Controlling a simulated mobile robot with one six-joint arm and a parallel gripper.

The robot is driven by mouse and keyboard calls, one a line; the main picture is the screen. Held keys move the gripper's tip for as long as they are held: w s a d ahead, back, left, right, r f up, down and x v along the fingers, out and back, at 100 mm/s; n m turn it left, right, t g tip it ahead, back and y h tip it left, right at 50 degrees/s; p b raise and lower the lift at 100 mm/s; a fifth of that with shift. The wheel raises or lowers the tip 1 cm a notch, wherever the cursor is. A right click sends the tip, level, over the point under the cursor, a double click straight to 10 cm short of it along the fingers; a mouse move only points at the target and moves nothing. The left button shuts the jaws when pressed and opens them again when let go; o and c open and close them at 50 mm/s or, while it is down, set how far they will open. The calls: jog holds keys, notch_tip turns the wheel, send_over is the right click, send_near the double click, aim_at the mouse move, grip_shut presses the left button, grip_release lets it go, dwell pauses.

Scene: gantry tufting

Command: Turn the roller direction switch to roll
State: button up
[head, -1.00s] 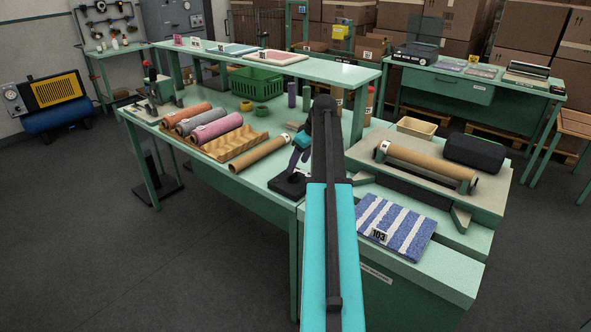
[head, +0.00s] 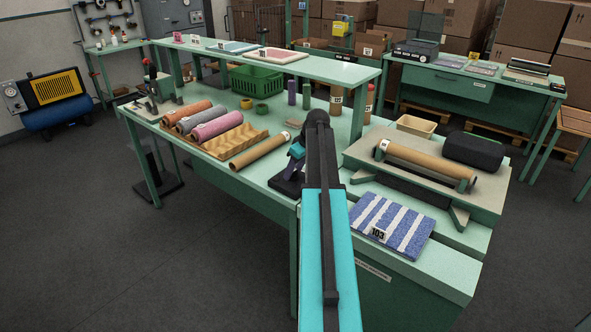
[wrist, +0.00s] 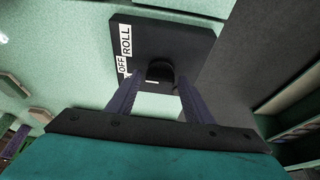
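The roller direction switch is a black box with a dark round knob (wrist: 160,72) and white labels reading OFF (wrist: 124,65) and ROLL (wrist: 126,40). In the head view the box (head: 283,188) sits on the green bench, partly hidden by my arm. My gripper (wrist: 159,76) is open, with its two purple fingers on either side of the knob. A gap shows between each fingertip and the knob. A short white mark shows by the knob; which label it points at I cannot tell. In the head view my gripper (head: 292,167) is low over the box.
A cardboard tube (head: 260,151) lies left of the switch on the bench. A roller stand with a brown roll (head: 425,165) is on the right. A blue-striped mat (head: 393,224) tagged 103 lies in front of it. Coloured rolls (head: 217,125) lie farther left.

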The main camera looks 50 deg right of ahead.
jog(key=c, duration=0.7)
jog(key=shift+d, duration=0.15)
jog(key=shift+c, duration=0.2)
jog(key=shift+a+m, duration=0.2)
jog(key=shift+m, duration=0.2)
jog(key=m+h+b, duration=0.1)
jog(key=m, duration=0.2)
jog(key=shift+a+h, duration=0.1)
jog(key=shift+h, duration=0.2)
jog(key=shift+w+a+m+g+h, duration=0.1)
jog(key=shift+m+g+h, duration=0.25)
jog(key=shift+m, duration=0.95)
jog(key=shift+m+g+h, duration=0.15)
jog(key=shift+m+h, duration=0.4)
jog(key=shift+m, duration=0.75)
jog(key=o, duration=1)
